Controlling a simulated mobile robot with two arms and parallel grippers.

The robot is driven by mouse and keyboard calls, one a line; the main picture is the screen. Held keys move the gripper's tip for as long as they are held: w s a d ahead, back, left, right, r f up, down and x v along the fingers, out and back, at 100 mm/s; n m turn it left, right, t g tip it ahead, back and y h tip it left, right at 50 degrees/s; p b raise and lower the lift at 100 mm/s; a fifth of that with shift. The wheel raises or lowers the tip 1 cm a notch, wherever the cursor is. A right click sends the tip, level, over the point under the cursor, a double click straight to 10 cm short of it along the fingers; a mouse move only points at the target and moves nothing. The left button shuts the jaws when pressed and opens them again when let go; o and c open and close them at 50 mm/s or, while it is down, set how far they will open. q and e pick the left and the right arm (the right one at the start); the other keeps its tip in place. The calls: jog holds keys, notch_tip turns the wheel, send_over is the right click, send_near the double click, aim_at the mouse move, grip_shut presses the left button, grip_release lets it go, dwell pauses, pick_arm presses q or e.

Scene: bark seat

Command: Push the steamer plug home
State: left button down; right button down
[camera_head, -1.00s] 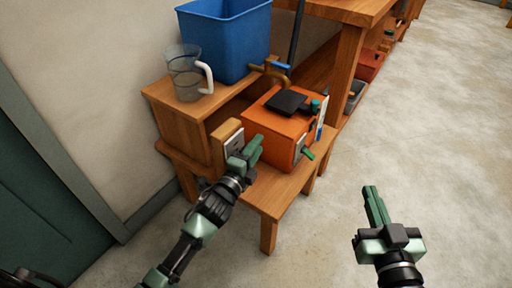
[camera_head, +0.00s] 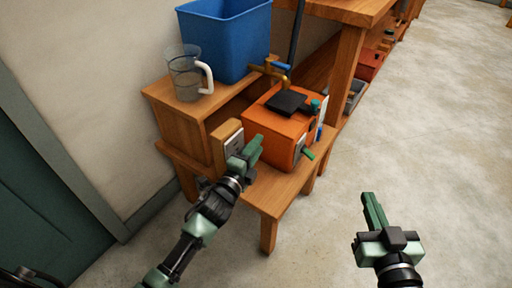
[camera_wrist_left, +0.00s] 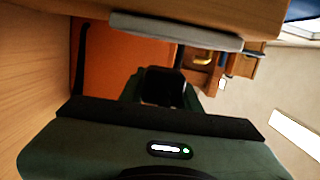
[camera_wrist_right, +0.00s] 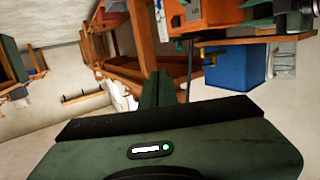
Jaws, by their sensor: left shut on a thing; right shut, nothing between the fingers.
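The steamer (camera_head: 272,137) looks like an orange box with a dark square top, standing on a low wooden bench. A wooden block with a pale socket plate (camera_head: 234,143) stands left of it; the plate shows edge-on in the left wrist view (camera_wrist_left: 175,30). My left gripper (camera_head: 254,147) is shut between the plate and the steamer. A dark thing, apparently the plug (camera_wrist_left: 161,86), shows between its fingers, mostly hidden. Whether it touches or sits in the socket I cannot tell. My right gripper (camera_head: 368,195) is shut and empty over the floor at right.
A clear jug (camera_head: 183,78) with a white handle and a blue bin (camera_head: 225,40) stand behind the block. A brass tap (camera_head: 275,72) is near the bin. A wooden workbench (camera_head: 348,60) stands beyond the steamer. The floor at right is clear.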

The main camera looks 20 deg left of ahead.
jog(key=shift+s+d+f+g, duration=0.1)
jog(key=shift+f+g, duration=0.3)
jog(key=shift+f, duration=0.15)
jog(key=shift+f, duration=0.1)
dwell(0.7)
pick_arm(q)
jog(key=shift+p, duration=0.3)
pick_arm(e)
jog(key=shift+s+d+f+g+h, duration=0.15)
jog(key=shift+s+f+g+h, duration=0.2)
jog(key=shift+f, duration=0.25)
